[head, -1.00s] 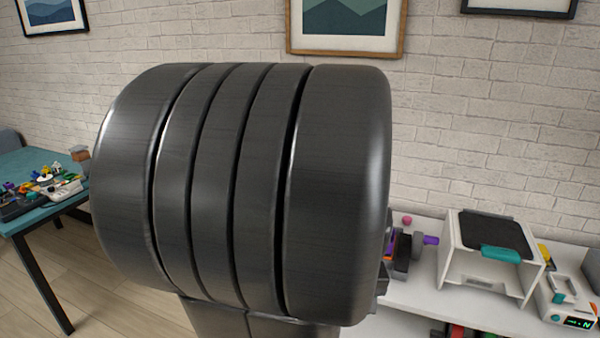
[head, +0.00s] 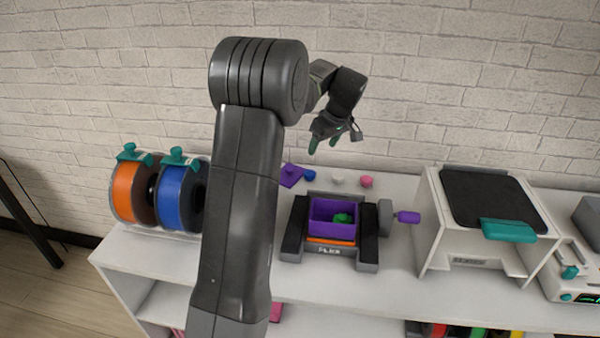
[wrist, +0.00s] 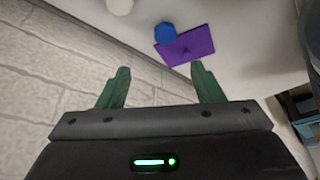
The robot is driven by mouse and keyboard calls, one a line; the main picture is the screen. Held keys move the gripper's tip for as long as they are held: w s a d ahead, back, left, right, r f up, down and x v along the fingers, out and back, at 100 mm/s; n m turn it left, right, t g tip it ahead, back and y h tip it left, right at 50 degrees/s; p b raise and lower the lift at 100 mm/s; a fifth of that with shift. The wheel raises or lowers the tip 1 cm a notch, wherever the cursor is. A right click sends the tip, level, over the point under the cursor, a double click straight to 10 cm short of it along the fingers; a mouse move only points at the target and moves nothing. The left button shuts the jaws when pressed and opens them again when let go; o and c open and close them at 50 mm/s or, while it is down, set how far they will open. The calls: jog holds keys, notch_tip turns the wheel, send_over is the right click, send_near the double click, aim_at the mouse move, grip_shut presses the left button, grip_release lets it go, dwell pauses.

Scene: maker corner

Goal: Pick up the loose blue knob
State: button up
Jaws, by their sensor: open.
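The loose blue knob (head: 309,175) lies on the white shelf top near the brick wall, in the head view. It touches or overlaps the edge of a flat purple piece (head: 291,175) to its left. In the wrist view the blue knob (wrist: 165,33) shows beyond the fingertips, near the top, beside the purple piece (wrist: 188,46). My gripper (head: 322,143) is open and empty, with green fingers, above and behind the shelf top near the wall. In the wrist view my gripper (wrist: 158,80) has its fingers wide apart with nothing between them.
A white knob (head: 338,180) and a pink knob (head: 366,181) lie right of the blue one. In front stands a vise (head: 370,240) with a purple bin (head: 322,222) holding a green piece. Orange and blue spools (head: 172,198) stand left, a white machine (head: 440,225) right.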

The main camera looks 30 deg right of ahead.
send_over(310, 172)
jog(key=s, duration=0.2)
jog(key=f, duration=0.4)
jog(key=d+f, duration=0.1)
jog(key=f, duration=0.1)
jog(key=shift+s+f, duration=0.2)
jog(key=shift+f, duration=0.1)
jog(key=shift+a+x, duration=0.2)
jog(key=shift+x, duration=1.2)
jog(key=shift+a+x, duration=0.2)
jog(key=shift+x, duration=1.15)
jog(key=shift+s, duration=0.15)
jog(key=c, duration=1.1)
